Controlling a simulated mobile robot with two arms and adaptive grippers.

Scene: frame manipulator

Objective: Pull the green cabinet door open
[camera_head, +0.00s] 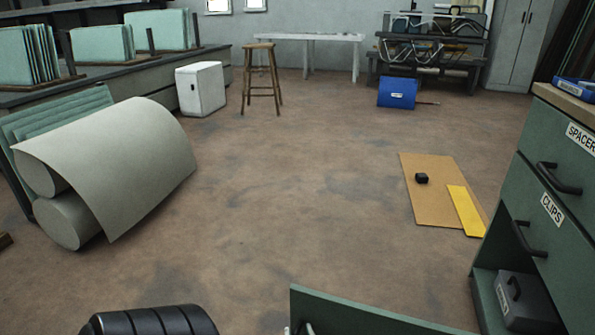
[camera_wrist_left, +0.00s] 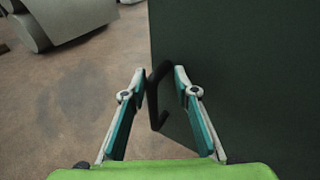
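The green cabinet (camera_head: 566,245) stands at the right in the head view, its lower compartment exposed. Its green door (camera_head: 370,318) is swung open, and its top edge crosses the bottom of the head view. In the left wrist view the door (camera_wrist_left: 235,75) fills the upper right as a dark panel. Its black handle (camera_wrist_left: 153,100) lies between the fingers of my left gripper (camera_wrist_left: 159,70). The fingers are apart, with gaps beside the handle; I cannot tell whether either touches it. In the head view my left gripper is almost wholly cut off at the bottom. My right gripper is not in view.
A grey case (camera_head: 524,300) sits inside the cabinet's compartment, below the drawers. Cardboard (camera_head: 430,185) with a yellow piece (camera_head: 466,210) lies left of the cabinet. The middle floor is clear.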

